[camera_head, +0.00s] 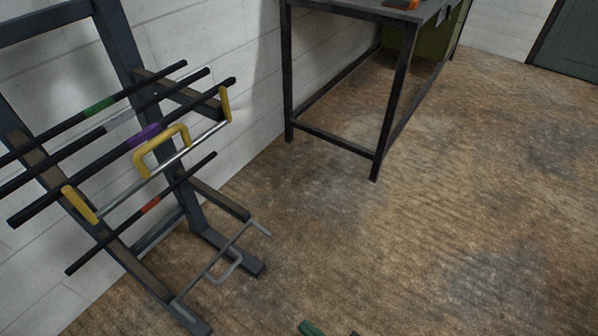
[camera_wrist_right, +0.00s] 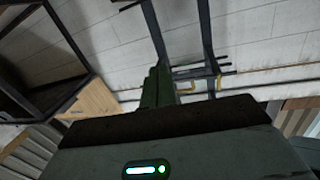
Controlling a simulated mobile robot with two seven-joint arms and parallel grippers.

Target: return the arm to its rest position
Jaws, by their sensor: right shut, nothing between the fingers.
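Only a small green and dark part of my right gripper (camera_head: 312,328) shows at the bottom edge of the head view. In the right wrist view its dark green fingers (camera_wrist_right: 158,86) are together, with nothing seen between them. They stand out beyond the wide gripper body, which has a lit green indicator. The gripper is apart from the rack, over the floor. The rest of my right arm is hidden below the head view. My left gripper is in neither view.
A dark rack (camera_head: 120,45) by the wall holds several black rods with coloured bands. A black-legged table (camera_head: 378,130) stands behind. The floor at right is clear.

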